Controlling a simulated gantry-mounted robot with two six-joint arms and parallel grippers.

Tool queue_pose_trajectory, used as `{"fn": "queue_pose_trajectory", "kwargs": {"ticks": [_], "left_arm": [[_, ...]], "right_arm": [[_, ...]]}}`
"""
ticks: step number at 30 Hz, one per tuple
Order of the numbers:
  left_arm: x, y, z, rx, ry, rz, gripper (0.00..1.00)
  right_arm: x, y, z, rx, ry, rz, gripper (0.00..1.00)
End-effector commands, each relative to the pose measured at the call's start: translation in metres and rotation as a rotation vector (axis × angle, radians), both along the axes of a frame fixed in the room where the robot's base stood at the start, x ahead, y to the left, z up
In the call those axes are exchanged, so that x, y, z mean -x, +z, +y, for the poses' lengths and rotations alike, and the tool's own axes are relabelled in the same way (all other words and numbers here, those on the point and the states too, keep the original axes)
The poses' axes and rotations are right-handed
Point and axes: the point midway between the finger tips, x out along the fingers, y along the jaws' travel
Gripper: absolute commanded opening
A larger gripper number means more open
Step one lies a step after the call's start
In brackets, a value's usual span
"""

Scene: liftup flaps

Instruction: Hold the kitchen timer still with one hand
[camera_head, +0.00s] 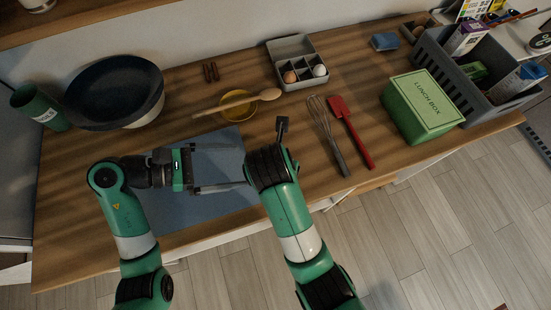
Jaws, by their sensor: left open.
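I cannot make out a kitchen timer in the head view; it may be hidden behind my arms or be too small to tell. My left gripper (238,167) is open, with its two long fingers spread apart and pointing right above the blue-grey mat (217,215). Only mat shows between the fingers. My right gripper (281,129) is beyond the right edge of the mat, just right of the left fingertips. Its wrist hides most of it, and its jaws cannot be read.
A dark bowl (115,90) and green cup (40,108) stand at left. A wooden spoon (238,102) lies across a yellow dish (238,108). An egg box (298,62), whisk (328,135), red spatula (350,130), green lunch box (422,105) and grey crate (480,85) lie rightward.

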Motion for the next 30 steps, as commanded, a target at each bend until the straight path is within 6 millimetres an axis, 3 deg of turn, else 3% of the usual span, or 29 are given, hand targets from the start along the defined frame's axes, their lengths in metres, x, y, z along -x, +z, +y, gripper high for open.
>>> {"fn": "queue_pose_trajectory", "kwargs": {"ticks": [15, 26, 27, 30], "left_arm": [[-0.028, -0.038, -0.090, 0.003, -0.002, 0.001, 1.00], [-0.032, -0.043, -0.100, 0.002, 0.001, -0.002, 1.00], [-0.032, -0.043, -0.099, 0.002, 0.001, -0.002, 0.98], [-0.032, -0.042, -0.099, 0.002, 0.001, -0.002, 0.80]], "right_arm": [[0.000, -0.001, 0.000, 0.001, 0.001, 0.002, 0.17], [0.000, -0.001, 0.000, 0.001, 0.001, 0.002, 0.17], [0.000, -0.001, 0.000, 0.001, 0.001, 0.002, 0.17], [0.000, -0.001, 0.000, 0.001, 0.001, 0.002, 0.17]]}}
